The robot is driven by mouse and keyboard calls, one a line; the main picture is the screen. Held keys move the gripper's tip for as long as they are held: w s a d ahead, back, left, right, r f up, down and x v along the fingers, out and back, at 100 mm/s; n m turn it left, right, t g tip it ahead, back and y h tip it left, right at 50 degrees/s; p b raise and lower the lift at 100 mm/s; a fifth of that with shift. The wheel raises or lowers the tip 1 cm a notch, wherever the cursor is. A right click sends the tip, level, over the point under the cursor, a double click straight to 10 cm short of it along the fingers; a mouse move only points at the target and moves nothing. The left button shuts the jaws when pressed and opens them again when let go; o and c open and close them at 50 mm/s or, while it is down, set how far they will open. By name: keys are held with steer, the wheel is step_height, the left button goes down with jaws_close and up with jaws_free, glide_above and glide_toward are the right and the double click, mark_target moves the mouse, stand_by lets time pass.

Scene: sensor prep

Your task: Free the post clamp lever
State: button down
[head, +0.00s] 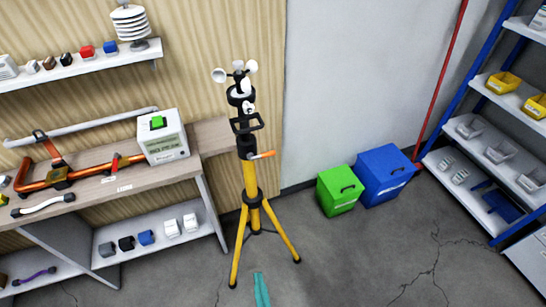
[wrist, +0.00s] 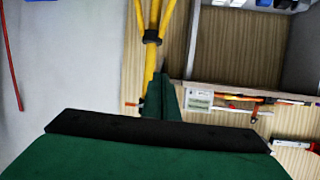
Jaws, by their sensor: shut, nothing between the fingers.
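The post clamp lever (head: 264,155) is an orange handle on a black clamp, sticking out to the right of the yellow tripod post (head: 250,180) in the head view. A small orange tip, likely the same lever (wrist: 131,103), shows left of the post in the upside-down wrist view. My gripper (head: 262,290) shows as teal fingers at the bottom edge of the head view, in front of and below the tripod, apart from the lever. In the wrist view my gripper (wrist: 163,92) is shut and empty, and its fingers hide part of the post.
A wooden bench (head: 105,180) with a white box (head: 163,140) and orange pipework stands left of the tripod. Green (head: 338,190) and blue (head: 384,175) bins stand right of it by the wall. A shelf rack (head: 490,150) is far right. Floor in front is clear.

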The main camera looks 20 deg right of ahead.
mark_target(269, 155)
steer(key=w+d+r+g, duration=0.1)
steer(key=w+d+r, duration=0.25)
steer(key=w, duration=0.35)
steer(key=w+d+r, duration=0.3)
steer(key=w+d, duration=0.1)
steer(key=w, duration=0.4)
steer(key=w+d+r+n+y, duration=0.1)
steer(key=d+r, duration=0.2)
steer(key=r, duration=0.5)
steer(key=w+d+r+n+g+y, duration=0.1)
steer(key=d+r, duration=0.3)
steer(key=r, duration=0.4)
steer(key=shift+w+g, duration=0.3)
steer(key=shift+w, duration=0.35)
steer(key=shift+d+f, duration=0.1)
steer(key=x, duration=1.4)
steer(key=shift+w+a, duration=0.1)
steer(key=shift+a, duration=0.15)
steer(key=shift+d, duration=0.1)
